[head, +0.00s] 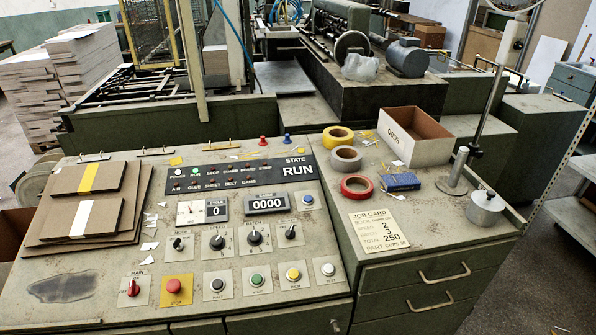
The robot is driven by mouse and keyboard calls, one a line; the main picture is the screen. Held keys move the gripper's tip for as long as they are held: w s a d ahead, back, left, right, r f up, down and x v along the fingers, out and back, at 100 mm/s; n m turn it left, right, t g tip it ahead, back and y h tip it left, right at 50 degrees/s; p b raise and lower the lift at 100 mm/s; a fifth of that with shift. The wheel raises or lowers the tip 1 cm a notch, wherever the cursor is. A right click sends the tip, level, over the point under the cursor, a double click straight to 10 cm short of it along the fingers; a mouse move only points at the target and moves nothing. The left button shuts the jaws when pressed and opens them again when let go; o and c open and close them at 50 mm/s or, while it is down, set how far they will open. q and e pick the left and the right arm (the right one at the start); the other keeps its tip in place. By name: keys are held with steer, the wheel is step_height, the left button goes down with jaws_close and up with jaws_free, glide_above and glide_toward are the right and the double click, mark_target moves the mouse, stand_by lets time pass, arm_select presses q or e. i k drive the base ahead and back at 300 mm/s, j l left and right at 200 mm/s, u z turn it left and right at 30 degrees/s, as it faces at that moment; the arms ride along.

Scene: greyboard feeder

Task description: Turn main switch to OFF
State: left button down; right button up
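The main switch (133,288) is a red rotary knob on a pale plate at the lower left of the control panel. The word MAIN is printed above it, with small position labels around the knob. The labels are too small to read surely, and I cannot tell which one the knob points at. The panel display (298,170) reads STATE RUN, and a green lamp is lit at its left. Neither of my grippers is in the head view.
A red stop button (176,290) on a yellow plate sits just right of the switch. Grey boards (90,205) lie at the panel's left. Tape rolls (357,186), an open carton (414,136) and a job card (378,229) are on the right-hand top. Paper scraps lie near the switch.

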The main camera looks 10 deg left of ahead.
mark_target(133, 291)
steer(key=u, duration=1.5)
